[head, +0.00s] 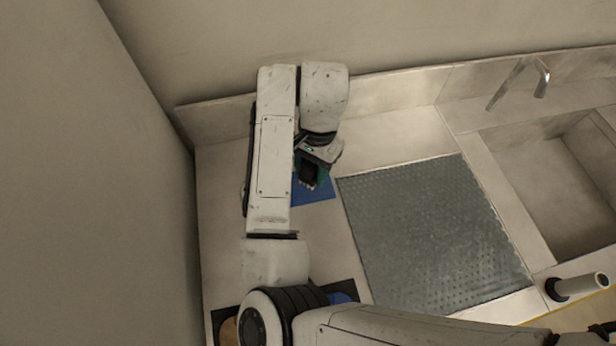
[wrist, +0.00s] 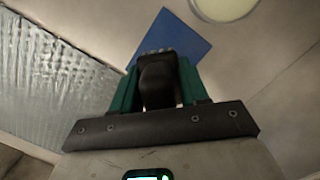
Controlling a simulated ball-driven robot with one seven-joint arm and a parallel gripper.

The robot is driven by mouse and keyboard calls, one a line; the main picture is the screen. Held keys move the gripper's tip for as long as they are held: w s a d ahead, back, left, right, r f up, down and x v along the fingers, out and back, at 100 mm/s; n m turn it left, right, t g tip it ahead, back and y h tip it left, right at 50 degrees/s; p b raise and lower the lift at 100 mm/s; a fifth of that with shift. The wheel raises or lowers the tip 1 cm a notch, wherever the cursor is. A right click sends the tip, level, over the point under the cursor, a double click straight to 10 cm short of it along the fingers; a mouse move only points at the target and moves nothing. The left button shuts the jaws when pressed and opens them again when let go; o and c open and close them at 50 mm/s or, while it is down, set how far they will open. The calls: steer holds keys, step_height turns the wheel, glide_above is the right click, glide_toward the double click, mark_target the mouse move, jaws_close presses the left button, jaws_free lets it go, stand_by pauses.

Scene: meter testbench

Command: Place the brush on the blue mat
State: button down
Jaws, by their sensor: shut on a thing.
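The brush (wrist: 157,82) is a dark block with a pale, bristly far end. My gripper (wrist: 158,72) is shut on it, with a green finger on either side. In the head view the gripper (head: 311,176) is over the back part of the blue mat (head: 314,194), and the brush shows as a dark shape (head: 308,174) there. The blue mat (wrist: 180,32) also shows beyond the brush in the wrist view. I cannot tell whether the brush touches the mat. My arm and gripper hide part of the mat.
A grey textured sheet (head: 430,235) lies right of the mat, with a sink (head: 560,190) and tap (head: 541,80) beyond. A wall (head: 140,200) closes the left side. A black-edged item (head: 220,320) is partly hidden near the front. A pale round thing (wrist: 226,6) shows in the wrist view.

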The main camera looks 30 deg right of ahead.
mark_target(308, 179)
steer(key=f, duration=0.2)
steer(key=f+p, duration=0.1)
steer(key=shift+w+a, duration=0.3)
steer(key=shift+f, duration=0.55)
steer(key=shift+f, duration=0.15)
steer(key=c, duration=0.6)
jaws_free()
steer(key=r, duration=0.4)
steer(key=d+r, duration=0.1)
steer(key=r, duration=0.3)
steer(key=w+r, duration=0.1)
steer(key=r, duration=0.3)
steer(key=shift+d+r, duration=0.15)
steer(key=shift+d, duration=0.2)
